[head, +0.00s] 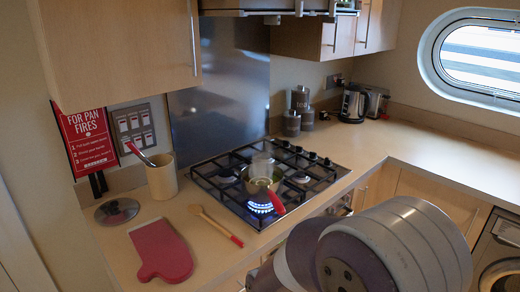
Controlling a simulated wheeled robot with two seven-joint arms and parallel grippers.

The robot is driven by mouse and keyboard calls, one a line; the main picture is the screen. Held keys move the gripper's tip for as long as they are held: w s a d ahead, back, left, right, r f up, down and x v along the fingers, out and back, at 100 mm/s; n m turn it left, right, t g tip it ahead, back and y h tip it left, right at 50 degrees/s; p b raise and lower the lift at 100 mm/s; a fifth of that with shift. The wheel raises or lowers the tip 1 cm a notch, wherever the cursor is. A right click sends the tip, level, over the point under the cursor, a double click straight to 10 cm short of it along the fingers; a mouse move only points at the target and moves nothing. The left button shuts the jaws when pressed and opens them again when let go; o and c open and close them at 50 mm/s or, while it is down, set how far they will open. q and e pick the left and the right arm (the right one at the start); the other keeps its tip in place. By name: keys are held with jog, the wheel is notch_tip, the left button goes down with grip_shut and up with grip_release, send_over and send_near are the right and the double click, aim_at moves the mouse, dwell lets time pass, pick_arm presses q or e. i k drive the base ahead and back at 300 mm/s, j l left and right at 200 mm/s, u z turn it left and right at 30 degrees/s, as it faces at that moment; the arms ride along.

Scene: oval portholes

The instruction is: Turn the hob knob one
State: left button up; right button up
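The gas hob (225,190) is set in the counter with black pan supports. Several small dark knobs (312,156) run along its right side. A blue flame (260,207) burns at the front burner under a small metal pan (257,185) with a red handle (277,203). Something clear, like glass, shows at the pan's far side; I cannot tell whether it is in or behind it. Neither gripper is in view. A grey and purple link of my own arm fills the lower right and hides part of the counter front.
Left of the hob lie a red oven mitt (160,250), a wooden spoon (217,226) and a lid (117,211). A utensil pot (162,177) stands behind them. Canisters (291,123), a kettle (354,104) and a toaster (376,102) stand at the back right. The right counter (430,153) is clear.

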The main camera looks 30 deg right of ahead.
aim_at(327, 161)
jog(key=i+l+u, duration=0.1)
jog(key=l+u, duration=0.2)
jog(key=l, duration=0.25)
jog(key=l+u, duration=0.3)
jog(key=l, duration=0.2)
jog(key=l+u, duration=0.3)
jog(key=l, duration=0.25)
jog(key=k+l+u, duration=0.1)
jog(key=l+u, duration=0.2)
jog(key=l, duration=0.2)
jog(key=k+l+u, duration=0.15)
jog(key=l+u, duration=0.15)
jog(key=l, duration=0.25)
